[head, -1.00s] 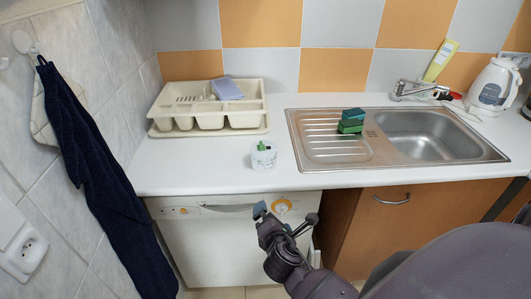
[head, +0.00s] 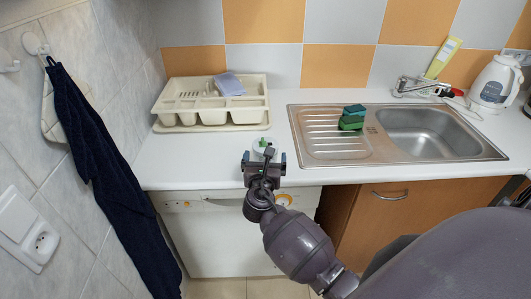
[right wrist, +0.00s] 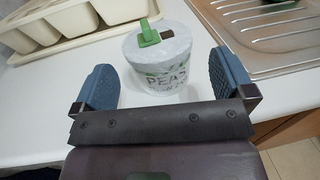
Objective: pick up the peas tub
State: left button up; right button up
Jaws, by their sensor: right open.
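The peas tub (right wrist: 165,65) is a small white round tub with "PEAS" lettering and a green piece on its lid. It stands upright on the white counter near the front edge. In the head view the tub (head: 264,146) is mostly hidden behind my right gripper (head: 264,158). My right gripper, also in the right wrist view (right wrist: 165,85), is open, with one blue-grey finger on each side of the tub's front. I cannot tell whether either finger touches it. My left gripper is not in view.
A cream cutlery tray (head: 209,112) with a lilac cloth stands behind the tub. A steel sink (head: 330,148) with green sponges (head: 352,120) on its drainboard is to the right. A kettle (head: 495,82) stands far right. A dark towel (head: 105,170) hangs at left.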

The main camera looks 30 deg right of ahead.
aim_at(267, 138)
jog(key=shift+x, duration=2.7)
jog(key=shift+w+a, duration=0.15)
jog(key=shift+a, duration=0.05)
jog(key=c, duration=0.8)
